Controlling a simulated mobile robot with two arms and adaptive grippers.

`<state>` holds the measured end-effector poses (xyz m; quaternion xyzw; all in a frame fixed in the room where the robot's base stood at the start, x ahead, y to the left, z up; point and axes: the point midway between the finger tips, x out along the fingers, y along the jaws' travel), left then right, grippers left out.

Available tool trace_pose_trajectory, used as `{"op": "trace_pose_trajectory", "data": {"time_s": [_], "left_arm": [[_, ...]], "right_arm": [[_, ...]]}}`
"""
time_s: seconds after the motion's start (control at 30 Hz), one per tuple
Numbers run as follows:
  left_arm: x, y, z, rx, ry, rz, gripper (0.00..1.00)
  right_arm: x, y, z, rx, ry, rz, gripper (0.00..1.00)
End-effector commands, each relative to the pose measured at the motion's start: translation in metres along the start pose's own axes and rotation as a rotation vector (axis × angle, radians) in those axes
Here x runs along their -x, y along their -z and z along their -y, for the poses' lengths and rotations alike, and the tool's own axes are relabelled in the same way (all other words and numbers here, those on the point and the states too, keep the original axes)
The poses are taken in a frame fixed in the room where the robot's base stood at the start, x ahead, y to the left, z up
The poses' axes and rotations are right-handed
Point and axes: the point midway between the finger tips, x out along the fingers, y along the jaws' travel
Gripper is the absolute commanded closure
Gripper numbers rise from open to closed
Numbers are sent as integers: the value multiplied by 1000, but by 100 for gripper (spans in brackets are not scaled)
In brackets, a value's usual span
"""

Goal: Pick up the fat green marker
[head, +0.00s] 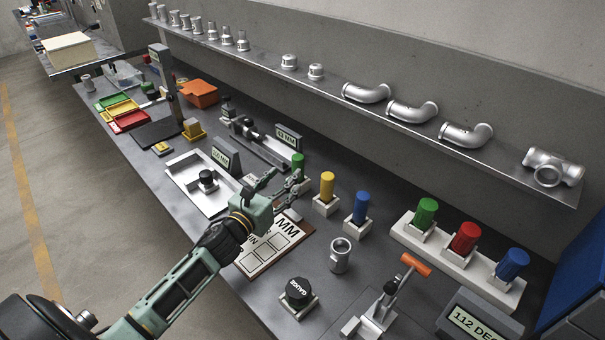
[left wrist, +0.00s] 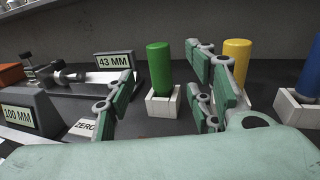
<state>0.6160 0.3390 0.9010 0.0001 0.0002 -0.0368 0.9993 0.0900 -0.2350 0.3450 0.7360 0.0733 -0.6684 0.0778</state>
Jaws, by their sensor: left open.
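A green marker (head: 298,160) stands upright in a small white holder, partly hidden behind my left gripper. It shows in full in the left wrist view (left wrist: 159,66), framed between the two fingers. A second, wider-looking green marker (head: 425,213) stands in a long white rack (head: 480,267) at the right, beside a red marker (head: 465,237) and a blue marker (head: 513,263). My left gripper (head: 287,178) is open and empty, its fingers pointing at the first green marker, in front of it. I cannot tell the exact gap. My right gripper is not in view.
A yellow marker (head: 327,187) and a blue marker (head: 361,208) stand in white holders to the right. A clipboard sheet (head: 265,254) lies below the arm. A metal cup (head: 340,256), a black gauge (head: 298,292) and an orange-handled clamp (head: 415,265) stand nearer. A metal shelf (head: 400,124) overhangs the back.

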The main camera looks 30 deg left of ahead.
Motion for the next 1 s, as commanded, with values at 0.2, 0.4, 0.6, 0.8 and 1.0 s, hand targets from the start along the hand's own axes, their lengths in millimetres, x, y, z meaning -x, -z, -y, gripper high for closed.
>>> {"op": "trace_pose_trajectory", "data": {"time_s": [0.2, 0.4, 0.6, 0.8, 1.0], "left_arm": [[-13, 7, -1, 0, -1, 2, 51], [-34, 6, -1, 0, 0, 2, 51], [-61, 6, -2, 2, 0, 2, 51], [-78, 8, -1, 1, 0, 1, 51], [-78, 9, -1, 0, 1, 0, 51]], "right_arm": [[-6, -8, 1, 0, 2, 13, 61], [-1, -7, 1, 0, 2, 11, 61], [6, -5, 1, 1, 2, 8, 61], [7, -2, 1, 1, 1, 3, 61], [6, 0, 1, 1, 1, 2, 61]]}}
